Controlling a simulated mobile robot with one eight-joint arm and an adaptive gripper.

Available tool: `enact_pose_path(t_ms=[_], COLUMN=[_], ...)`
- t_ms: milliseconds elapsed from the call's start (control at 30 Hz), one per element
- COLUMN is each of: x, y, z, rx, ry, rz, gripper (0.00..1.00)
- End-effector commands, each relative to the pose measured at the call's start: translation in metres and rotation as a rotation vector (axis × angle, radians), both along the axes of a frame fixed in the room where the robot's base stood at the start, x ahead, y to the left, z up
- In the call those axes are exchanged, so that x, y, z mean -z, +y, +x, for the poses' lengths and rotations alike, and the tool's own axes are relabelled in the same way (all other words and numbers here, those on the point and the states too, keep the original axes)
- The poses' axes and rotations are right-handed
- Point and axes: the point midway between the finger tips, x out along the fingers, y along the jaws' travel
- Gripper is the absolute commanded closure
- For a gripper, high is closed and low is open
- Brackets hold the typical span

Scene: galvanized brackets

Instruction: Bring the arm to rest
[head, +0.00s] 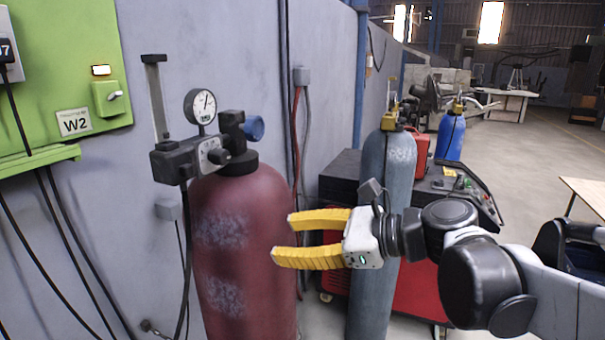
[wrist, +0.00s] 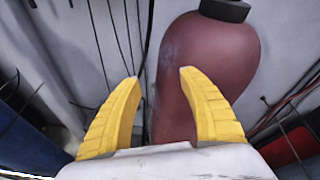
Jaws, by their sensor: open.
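My gripper (head: 283,238) has two yellow fingers, spread open with nothing between them. In the head view it reaches in from the right and points left, its fingertips overlapping the right side of a dark red gas cylinder (head: 238,275). In the wrist view the gripper (wrist: 158,76) is also open, and the red cylinder (wrist: 205,60) stands beyond the fingers. I cannot tell how far the fingertips are from the cylinder. My arm is stretched out from the right edge of the head view.
The red cylinder carries a valve with a pressure gauge (head: 200,106). A grey cylinder (head: 372,290) stands behind my wrist, beside a red-and-black machine (head: 415,288). A blue cylinder (head: 451,135) is farther back. A green panel (head: 70,55) and cables are on the left wall.

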Motion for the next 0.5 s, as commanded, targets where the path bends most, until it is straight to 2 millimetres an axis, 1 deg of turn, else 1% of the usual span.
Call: enact_pose_path(t_ms=[33, 67, 100, 167, 200, 267, 300, 367, 400, 500], x=[0.055, 0.079, 0.11, 0.154, 0.183, 0.225, 0.249, 0.282, 0.301, 0.334], y=[-0.01, -0.018, -0.03, -0.05, -0.065, -0.091, -0.108, -0.134, -0.15, -0.184], z=[-0.016, -0.024, -0.034, -0.049, -0.059, -0.073, -0.082, -0.094, -0.102, -0.116], rx=[-0.018, -0.038, -0.069, -0.134, -0.189, -0.288, -0.362, -0.486, -0.571, -0.772], ry=[-0.103, -0.171, -0.26, -0.391, -0.475, -0.594, -0.668, -0.767, -0.822, -0.927], rz=[-0.148, -0.247, -0.378, -0.577, -0.71, -0.91, -1.038, -1.217, -1.323, -1.54], gripper=[0.51, 0.51, 0.51, 0.51, 0.51, 0.51, 0.51, 0.51, 0.51, 0.51])
